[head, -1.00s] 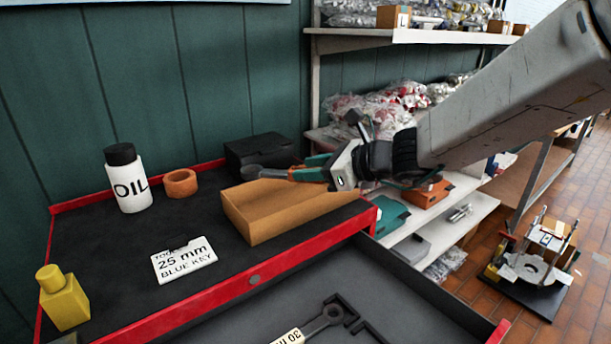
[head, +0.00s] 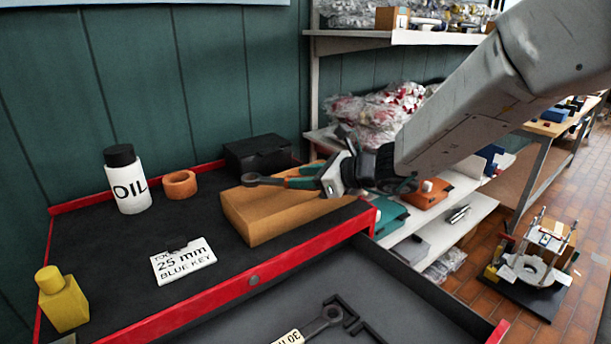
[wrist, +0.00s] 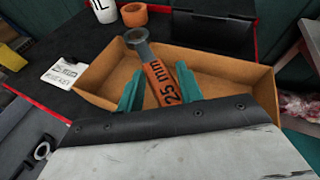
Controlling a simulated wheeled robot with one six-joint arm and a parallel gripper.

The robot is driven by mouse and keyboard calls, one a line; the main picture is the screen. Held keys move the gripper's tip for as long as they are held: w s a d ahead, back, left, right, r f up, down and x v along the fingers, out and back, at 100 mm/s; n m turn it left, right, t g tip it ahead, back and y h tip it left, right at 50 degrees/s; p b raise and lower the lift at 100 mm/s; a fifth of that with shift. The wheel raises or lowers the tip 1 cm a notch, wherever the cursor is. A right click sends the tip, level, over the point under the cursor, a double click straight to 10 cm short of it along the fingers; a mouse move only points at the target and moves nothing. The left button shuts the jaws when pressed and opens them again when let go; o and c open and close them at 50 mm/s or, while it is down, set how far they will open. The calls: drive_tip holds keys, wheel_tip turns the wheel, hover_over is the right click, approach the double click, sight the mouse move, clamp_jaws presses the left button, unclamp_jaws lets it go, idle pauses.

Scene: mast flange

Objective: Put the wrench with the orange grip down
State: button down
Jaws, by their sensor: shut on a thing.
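The wrench with the orange grip (wrist: 160,80) is between the teal fingers of my gripper (wrist: 159,92), and its grip reads "25 mm" in the wrist view. Its grey ring end points away from the gripper, toward the far left of the tray. In the head view the wrench (head: 262,181) is over the open cardboard-coloured tray (head: 262,226), and my gripper (head: 308,178) is shut on it. The tray's inside shows bare in the wrist view (wrist: 225,82). I cannot tell whether the wrench touches the tray's rim.
On the black, red-edged top stand an oil bottle (head: 128,180), an orange ring (head: 180,184), a black box (head: 258,155), a yellow bottle (head: 63,300) and a "25 mm blue key" card (head: 183,261). An open drawer (head: 400,290) below holds another wrench (head: 318,322). Shelves stand behind right.

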drive_tip(key=shift+f, duration=0.5)
drive_tip(key=c, duration=0.9)
unclamp_jaws()
drive_tip(key=shift+r, duration=0.25)
drive_tip(key=v, duration=1.2)
drive_tip(key=shift+r, duration=0.4)
drive_tip(key=shift+s, duration=0.1)
